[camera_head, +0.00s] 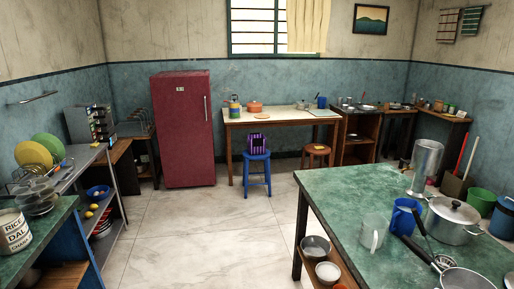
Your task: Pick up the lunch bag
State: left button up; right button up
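The lunch bag (257,144) looks purple and black with pale stripes. It stands upright on the blue stool (257,170), across the room in front of the long table. Nothing visibly covers it. Neither of my grippers shows in the head view.
A green-topped table (350,193) with pots and mugs fills the right foreground. Shelves with plates and a rice tin (14,232) stand at the left. A red fridge (180,130) and a brown stool (316,150) flank the blue stool. The tiled floor (205,225) between is clear.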

aim_at(256, 142)
jog(key=i+j+u, duration=0.1)
jog(key=i+u, duration=0.15)
jog(key=i, duration=0.45)
jog(key=i+j, duration=0.1)
jog(key=i, duration=1.6)
jog(key=i+j, duration=0.1)
jog(key=i, duration=1.6)
